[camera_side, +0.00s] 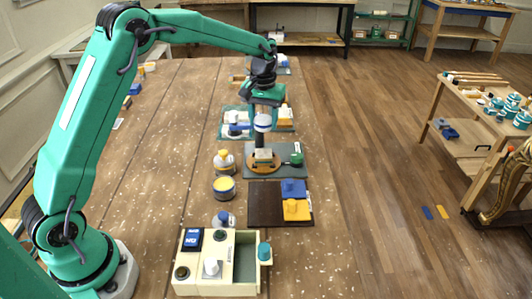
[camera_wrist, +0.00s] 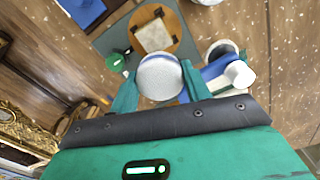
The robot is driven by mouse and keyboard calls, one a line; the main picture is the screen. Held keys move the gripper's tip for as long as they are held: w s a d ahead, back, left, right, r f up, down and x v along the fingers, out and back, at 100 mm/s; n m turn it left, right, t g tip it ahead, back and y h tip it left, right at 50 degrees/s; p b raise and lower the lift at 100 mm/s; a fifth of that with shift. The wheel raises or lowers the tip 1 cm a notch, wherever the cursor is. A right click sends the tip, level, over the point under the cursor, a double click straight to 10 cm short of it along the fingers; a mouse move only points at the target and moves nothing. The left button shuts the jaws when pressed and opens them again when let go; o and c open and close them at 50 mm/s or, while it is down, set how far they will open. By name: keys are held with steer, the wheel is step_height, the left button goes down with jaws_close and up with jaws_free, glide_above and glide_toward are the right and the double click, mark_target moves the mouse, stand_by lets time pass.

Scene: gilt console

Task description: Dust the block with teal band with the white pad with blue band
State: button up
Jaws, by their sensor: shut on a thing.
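My gripper (camera_side: 264,105) is shut on the white pad with blue band (camera_side: 263,122), which is held upright above the grey mat. In the wrist view the pad's round white end (camera_wrist: 160,76) shows between my two green fingers (camera_wrist: 158,84). The cream block (camera_side: 263,155) sits on a round wooden disc (camera_side: 251,168) on the grey mat, just below the pad. The block also shows in the wrist view (camera_wrist: 154,35), apart from the pad in that picture. Its teal band is too small to make out clearly.
A green knobbed item (camera_side: 297,158) stands at the right of the grey mat (camera_side: 285,172). A dark tray (camera_side: 265,205) with blue and orange pieces lies nearer. The left table side is mostly clear.

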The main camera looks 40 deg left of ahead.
mark_target(263, 158)
steer(key=n, duration=0.3)
steer(key=shift+n, duration=0.3)
steer(key=shift+f, duration=0.1)
steer(key=shift+f, duration=3.8)
steer(key=shift+s+d, duration=1.45)
steer(key=shift+w+a, duration=1.35)
steer(key=shift+a, duration=0.15)
steer(key=shift+s+d+r, duration=0.15)
steer(key=shift+s+d, duration=1.25)
steer(key=shift+d, duration=0.05)
step_height(263, 158, up, 8)
steer(key=shift+f, duration=0.25)
